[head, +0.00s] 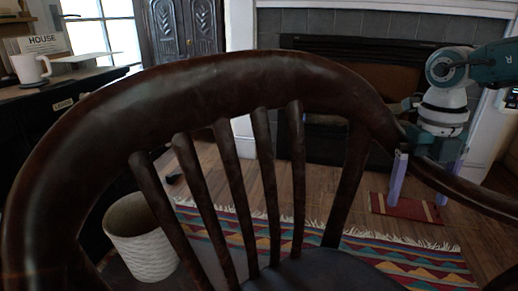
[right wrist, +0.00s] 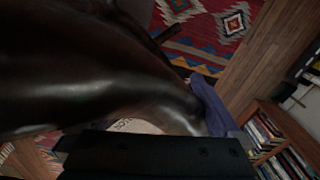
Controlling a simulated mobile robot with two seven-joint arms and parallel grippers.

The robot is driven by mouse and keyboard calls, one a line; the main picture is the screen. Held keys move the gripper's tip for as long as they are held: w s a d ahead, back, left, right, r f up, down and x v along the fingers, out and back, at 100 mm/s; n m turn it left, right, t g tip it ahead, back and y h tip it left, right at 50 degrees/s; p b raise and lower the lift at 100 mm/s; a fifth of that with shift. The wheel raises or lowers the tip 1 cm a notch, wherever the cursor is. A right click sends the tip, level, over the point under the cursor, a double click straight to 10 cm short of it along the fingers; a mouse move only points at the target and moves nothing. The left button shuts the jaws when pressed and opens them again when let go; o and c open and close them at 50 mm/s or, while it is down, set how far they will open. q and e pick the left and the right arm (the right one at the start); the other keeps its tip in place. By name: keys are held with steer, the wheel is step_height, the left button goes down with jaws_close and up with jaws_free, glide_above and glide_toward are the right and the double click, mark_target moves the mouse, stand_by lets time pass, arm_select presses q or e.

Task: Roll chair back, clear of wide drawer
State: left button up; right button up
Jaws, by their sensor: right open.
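The dark wooden chair (head: 215,85) stands close in front of me, its curved, spindled back filling much of the head view. Its glossy wood (right wrist: 90,75) also fills the left of the right wrist view. My right gripper (head: 423,176) is open, pointing down at the right end of the chair's curved rail. Its two purple fingers are apart near the rail; whether they straddle it is unclear. A labelled dark drawer front (head: 62,105) is at the left; whether it is the wide drawer is unclear. My left gripper is out of view.
A white textured basket (head: 140,240) stands on the floor at the left, partly behind the spindles. A patterned rug (head: 400,258) lies on the wood floor beyond the chair. A white mug (head: 30,68) sits on the left cabinet. A fireplace (head: 345,62) is behind.

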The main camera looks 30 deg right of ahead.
mark_target(427, 167)
steer(key=shift+n, duration=0.5)
steer(key=r, duration=0.2)
steer(key=w+d+r+p, duration=0.1)
steer(key=r, duration=0.4)
steer(key=shift+w+d, duration=0.4)
steer(key=shift+s+a+r+n, duration=0.1)
steer(key=shift+s+a+n, duration=0.2)
steer(key=shift+s+a, duration=0.2)
steer(key=shift+d, duration=0.2)
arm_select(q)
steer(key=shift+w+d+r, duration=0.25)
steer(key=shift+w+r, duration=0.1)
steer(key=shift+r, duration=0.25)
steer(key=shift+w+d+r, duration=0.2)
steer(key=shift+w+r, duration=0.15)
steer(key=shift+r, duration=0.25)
